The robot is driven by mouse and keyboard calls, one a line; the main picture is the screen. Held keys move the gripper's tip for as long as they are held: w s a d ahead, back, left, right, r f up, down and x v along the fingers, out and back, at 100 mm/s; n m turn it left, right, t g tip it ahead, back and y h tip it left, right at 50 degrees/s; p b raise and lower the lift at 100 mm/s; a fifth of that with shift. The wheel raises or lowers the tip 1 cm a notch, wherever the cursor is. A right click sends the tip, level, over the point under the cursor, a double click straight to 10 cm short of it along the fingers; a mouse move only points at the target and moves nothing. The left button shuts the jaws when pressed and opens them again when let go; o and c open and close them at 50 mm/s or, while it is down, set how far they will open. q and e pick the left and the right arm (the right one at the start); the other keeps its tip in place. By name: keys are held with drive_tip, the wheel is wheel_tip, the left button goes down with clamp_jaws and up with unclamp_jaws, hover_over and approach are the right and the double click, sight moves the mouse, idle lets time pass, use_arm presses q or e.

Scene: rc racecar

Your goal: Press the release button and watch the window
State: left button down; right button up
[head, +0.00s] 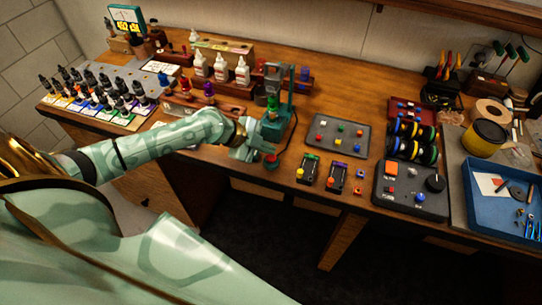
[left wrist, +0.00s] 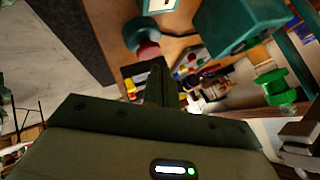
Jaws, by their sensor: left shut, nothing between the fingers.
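A round red button (head: 271,159) on a teal base sits at the table's front edge, below a teal upright device (head: 276,112) with a green part. In the left wrist view the red button (left wrist: 148,50) is above and slightly left of my fingertips, with a gap in the picture. The teal device's block (left wrist: 236,25) and a green knobbed part (left wrist: 275,87) are to the right. My left gripper (head: 250,154) is shut and empty, just left of the button; in the left wrist view its fingers (left wrist: 163,80) are together. I cannot make out a window. My right gripper is out of view.
A grey tray with coloured buttons (head: 353,148) and a dark control box (head: 382,196) lie to the right. White bottles (head: 221,68) and many dark bottles (head: 88,95) stand at the back and left. A blue tray (head: 475,200) is at far right.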

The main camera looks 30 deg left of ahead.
use_arm(q)
drive_tip(key=shift+f, duration=0.1)
idle(0.8)
drive_tip(key=shift+f+b, duration=0.3)
drive_tip(key=shift+b, duration=0.05)
